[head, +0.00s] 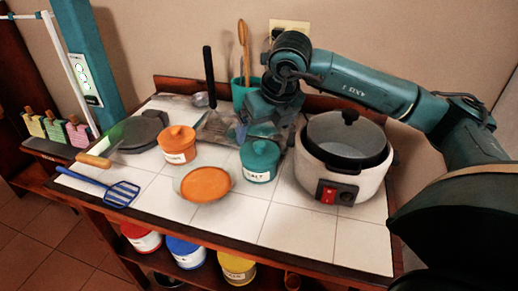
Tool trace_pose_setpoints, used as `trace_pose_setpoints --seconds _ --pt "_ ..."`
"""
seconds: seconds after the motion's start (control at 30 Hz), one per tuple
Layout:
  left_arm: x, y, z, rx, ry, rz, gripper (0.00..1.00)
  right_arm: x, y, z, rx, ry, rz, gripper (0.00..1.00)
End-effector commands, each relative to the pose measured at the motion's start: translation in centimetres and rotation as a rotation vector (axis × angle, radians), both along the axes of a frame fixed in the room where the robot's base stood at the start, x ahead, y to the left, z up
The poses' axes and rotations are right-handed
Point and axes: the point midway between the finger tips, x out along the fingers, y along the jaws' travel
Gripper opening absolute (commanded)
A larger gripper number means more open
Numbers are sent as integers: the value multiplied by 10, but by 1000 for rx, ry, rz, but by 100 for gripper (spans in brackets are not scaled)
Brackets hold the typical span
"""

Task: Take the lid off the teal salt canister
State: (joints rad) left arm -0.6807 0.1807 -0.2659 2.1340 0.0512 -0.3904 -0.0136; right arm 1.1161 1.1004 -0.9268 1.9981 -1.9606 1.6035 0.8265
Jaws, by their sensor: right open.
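The teal salt canister (258,173) stands on the white tiled counter, right of centre, with a label on its front. Its teal lid (261,151) with a small knob sits on top of it. My right gripper (262,130) reaches in from the right and hangs just behind and above the lid, open and empty. Its fingertips are small and partly blend with the things behind, so I cannot tell whether they touch the knob. My left gripper is not in view.
A white rice cooker (340,185) stands close on the right of the canister. An orange canister (178,145) and a shallow orange dish (205,183) are to the left. A blue spatula (105,190) lies at the left edge. The front right tiles are clear.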

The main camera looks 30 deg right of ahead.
Motion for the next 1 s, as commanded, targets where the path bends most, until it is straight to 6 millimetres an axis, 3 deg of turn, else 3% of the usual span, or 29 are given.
trace_pose_setpoints --seconds 0.23,0.57,0.83,1.0 --pt "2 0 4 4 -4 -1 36 6 0 -18 1 3 1 95" --pt "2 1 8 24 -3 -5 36 18 1 -59 1 1 1 95" --pt "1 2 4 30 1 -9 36 19 1 -63 1 0 2 95" --pt "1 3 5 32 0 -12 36 19 1 -62 1 -1 2 81"
